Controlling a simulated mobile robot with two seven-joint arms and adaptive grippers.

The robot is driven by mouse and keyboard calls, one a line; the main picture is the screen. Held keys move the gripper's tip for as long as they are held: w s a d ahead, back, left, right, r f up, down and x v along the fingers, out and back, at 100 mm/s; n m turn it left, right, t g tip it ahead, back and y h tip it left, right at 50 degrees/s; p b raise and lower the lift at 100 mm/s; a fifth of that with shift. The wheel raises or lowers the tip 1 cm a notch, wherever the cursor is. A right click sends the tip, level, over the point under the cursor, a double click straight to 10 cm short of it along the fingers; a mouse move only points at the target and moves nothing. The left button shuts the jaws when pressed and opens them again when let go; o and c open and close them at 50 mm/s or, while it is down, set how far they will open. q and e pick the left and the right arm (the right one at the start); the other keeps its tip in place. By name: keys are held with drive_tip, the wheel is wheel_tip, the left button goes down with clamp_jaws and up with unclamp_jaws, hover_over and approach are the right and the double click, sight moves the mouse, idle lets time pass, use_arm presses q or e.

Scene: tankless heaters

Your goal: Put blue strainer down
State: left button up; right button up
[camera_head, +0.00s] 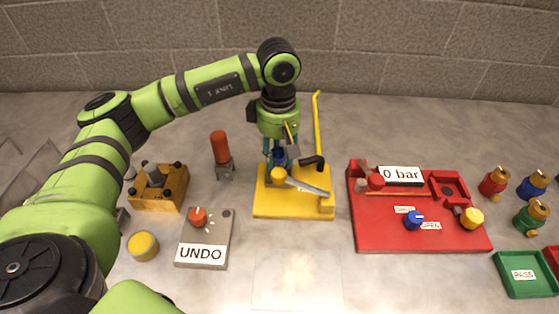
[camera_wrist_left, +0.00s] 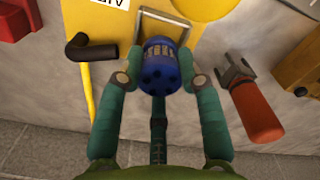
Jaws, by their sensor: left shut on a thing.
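My left gripper (camera_wrist_left: 163,76) is shut on the blue strainer (camera_wrist_left: 162,74), a small dark blue cylinder with holes in its near end. In the head view the left gripper (camera_head: 280,160) points down over the back of the yellow base (camera_head: 265,203). The strainer (camera_head: 279,155) shows there only as a small blue patch between the fingers. I cannot tell whether it touches the base. My right gripper is not in view.
A black elbow pipe (camera_head: 312,161) and a tall yellow rod (camera_head: 317,130) stand close right of the gripper. An orange-handled tool (camera_head: 221,150) stands left. The grey UNDO box (camera_head: 205,235) and red test board (camera_head: 385,235) flank the yellow base. Bare table lies in front.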

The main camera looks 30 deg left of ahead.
sight(279, 163)
use_arm(q)
wheel_tip(279, 163, down, 3)
drive_tip(key=shift+f+p, duration=0.1)
drive_tip(key=shift+p, duration=0.35)
drive_tip(key=shift+f, duration=0.3)
drive_tip(key=shift+w, duration=0.1)
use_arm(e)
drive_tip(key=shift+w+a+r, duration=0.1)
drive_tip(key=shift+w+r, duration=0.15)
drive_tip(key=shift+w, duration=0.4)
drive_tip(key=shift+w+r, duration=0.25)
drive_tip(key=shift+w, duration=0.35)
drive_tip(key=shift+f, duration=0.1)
use_arm(q)
drive_tip(key=o, duration=0.8)
drive_tip(key=shift+f, duration=0.15)
drive_tip(key=o, duration=0.4)
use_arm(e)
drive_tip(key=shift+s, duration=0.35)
